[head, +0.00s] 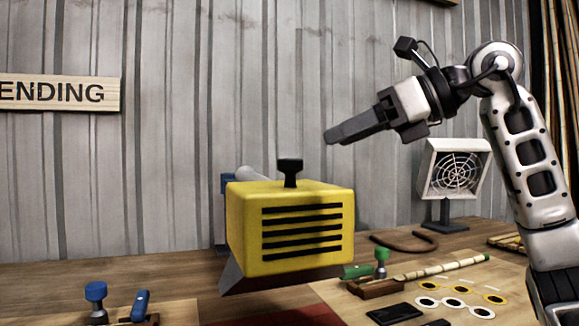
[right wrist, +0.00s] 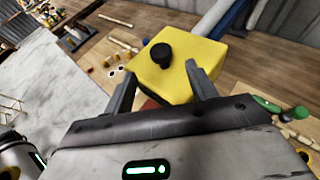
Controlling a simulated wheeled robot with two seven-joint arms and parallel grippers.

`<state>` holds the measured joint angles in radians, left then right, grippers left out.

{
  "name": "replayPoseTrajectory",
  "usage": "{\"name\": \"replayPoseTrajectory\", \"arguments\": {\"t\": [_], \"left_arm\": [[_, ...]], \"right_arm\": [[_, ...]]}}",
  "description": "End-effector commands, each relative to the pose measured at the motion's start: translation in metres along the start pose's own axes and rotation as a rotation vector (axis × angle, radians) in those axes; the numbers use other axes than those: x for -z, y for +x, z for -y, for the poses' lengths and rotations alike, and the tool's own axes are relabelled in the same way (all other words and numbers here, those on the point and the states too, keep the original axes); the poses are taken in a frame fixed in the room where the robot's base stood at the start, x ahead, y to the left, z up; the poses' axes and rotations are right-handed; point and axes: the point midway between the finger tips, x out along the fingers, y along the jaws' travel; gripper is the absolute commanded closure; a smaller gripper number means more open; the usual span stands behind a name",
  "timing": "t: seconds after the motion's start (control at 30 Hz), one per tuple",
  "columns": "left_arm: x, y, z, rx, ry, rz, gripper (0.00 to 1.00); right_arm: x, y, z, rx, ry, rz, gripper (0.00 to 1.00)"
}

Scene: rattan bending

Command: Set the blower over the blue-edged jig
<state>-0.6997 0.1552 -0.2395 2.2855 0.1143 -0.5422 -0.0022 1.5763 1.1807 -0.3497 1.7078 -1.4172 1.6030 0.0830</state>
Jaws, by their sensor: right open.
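The blower is a yellow box (head: 290,222) with dark slots on its front, a black knob (head: 289,170) on top and a grey nozzle below. In the head view it hangs above the bench, left of the green-handled jig. The jig with blue parts (head: 96,292) is at the bottom left, cut off by the frame edge; the blower is not over it. My right gripper (head: 332,136) is open and empty, above and right of the knob. In the right wrist view the knob (right wrist: 161,54) shows beyond the open fingers, apart from them. My left gripper is not in view.
A blue post (head: 227,184) and grey tube stand behind the blower. A jig with green parts (head: 357,271) holds a pale cane on the right. Rings (head: 453,302), a dark flat slab (head: 394,313) and a white fan (head: 455,172) are also right. Bench between blower and blue parts is clear.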

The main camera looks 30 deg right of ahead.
Motion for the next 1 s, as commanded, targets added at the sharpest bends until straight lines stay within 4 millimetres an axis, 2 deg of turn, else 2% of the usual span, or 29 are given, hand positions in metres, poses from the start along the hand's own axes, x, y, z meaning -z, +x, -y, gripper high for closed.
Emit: {"name": "replayPoseTrajectory", "arguments": {"t": [0.03, 0.2, 0.43, 0.6, 0.9, 0.93, 1.0], "left_arm": [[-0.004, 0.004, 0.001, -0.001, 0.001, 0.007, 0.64], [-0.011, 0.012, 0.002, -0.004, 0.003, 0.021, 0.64], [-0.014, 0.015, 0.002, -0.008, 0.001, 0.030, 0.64], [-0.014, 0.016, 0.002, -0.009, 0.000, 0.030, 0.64], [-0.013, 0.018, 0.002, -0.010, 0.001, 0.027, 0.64], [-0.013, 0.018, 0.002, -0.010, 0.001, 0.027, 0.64], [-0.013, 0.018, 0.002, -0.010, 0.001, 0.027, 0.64]], "right_arm": [[0.002, 0.013, -0.001, -0.005, -0.001, -0.002, 0.43], [0.001, 0.051, -0.001, -0.005, 0.000, -0.002, 0.43], [0.000, 0.088, -0.001, -0.002, 0.001, -0.001, 0.43], [0.000, 0.100, -0.001, -0.001, 0.000, 0.000, 0.43], [0.000, 0.102, 0.000, 0.000, 0.000, 0.000, 0.43], [0.000, 0.102, 0.000, 0.000, 0.000, 0.000, 0.46], [0.000, 0.102, 0.000, 0.000, 0.000, 0.000, 0.65]]}}
